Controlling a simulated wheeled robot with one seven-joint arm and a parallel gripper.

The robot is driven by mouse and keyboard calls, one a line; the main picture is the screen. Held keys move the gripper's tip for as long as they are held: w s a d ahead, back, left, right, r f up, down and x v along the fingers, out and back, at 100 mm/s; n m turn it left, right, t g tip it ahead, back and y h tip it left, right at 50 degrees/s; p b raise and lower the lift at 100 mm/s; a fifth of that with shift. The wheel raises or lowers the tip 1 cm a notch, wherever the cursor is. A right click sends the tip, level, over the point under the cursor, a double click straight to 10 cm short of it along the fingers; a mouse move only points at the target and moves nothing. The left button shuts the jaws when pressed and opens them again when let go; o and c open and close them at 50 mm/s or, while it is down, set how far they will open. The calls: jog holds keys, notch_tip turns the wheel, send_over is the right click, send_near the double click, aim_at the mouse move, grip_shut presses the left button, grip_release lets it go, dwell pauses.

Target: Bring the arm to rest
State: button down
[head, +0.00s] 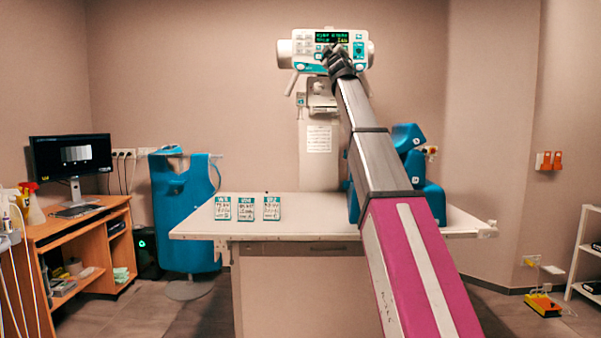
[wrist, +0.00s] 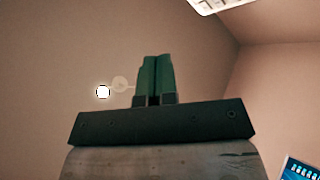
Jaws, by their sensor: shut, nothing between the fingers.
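My arm reaches forward and up from the bottom right of the head view, over the table. My gripper (head: 336,58) is at its far end, in front of the lower part of the white control head with the green display (head: 332,38). I cannot tell from the head view whether it touches that panel. In the wrist view my gripper (wrist: 154,80) has its two green fingers side by side and shut, with nothing between them.
A white table (head: 290,228) carries three small cards (head: 245,208) and blue cushions (head: 425,180) partly behind my arm. Floor at right holds a yellow pedal (head: 542,305) near a shelf (head: 590,250).

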jog(key=w+d+f+m+g+h, duration=0.1)
jog(key=d+f+m+g+h, duration=0.15)
jog(key=f, duration=1.45)
jog(key=w+d+f+m+g+h, duration=0.1)
jog(key=w+d+f+m+g, duration=0.2)
jog(key=f, duration=1.3)
jog(key=d+f+m+g+h, duration=0.1)
jog(key=f+m+g+h, duration=0.2)
jog(key=f, duration=1.4)
jog(key=s+d+f+m+g+y, duration=0.1)
jog(key=s+f+g, duration=0.35)
jog(key=f, duration=0.75)
jog(key=s+f+m+g, duration=0.1)
jog(key=s+f+g, duration=0.1)
jog(key=s+f, duration=0.75)
jog(key=s+d+f+m+g+y, duration=0.1)
jog(key=s+f+g, duration=0.25)
jog(key=f, duration=1.05)
jog(key=s+f+g, duration=0.3)
jog(key=s+f, duration=0.5)
jog(key=s, duration=0.2)
jog(key=s+a+f+m+g+y, duration=0.1)
jog(key=s+f+g, duration=0.3)
jog(key=s+f, duration=0.5)
jog(key=s, duration=0.2)
jog(key=shift+s, duration=0.3)
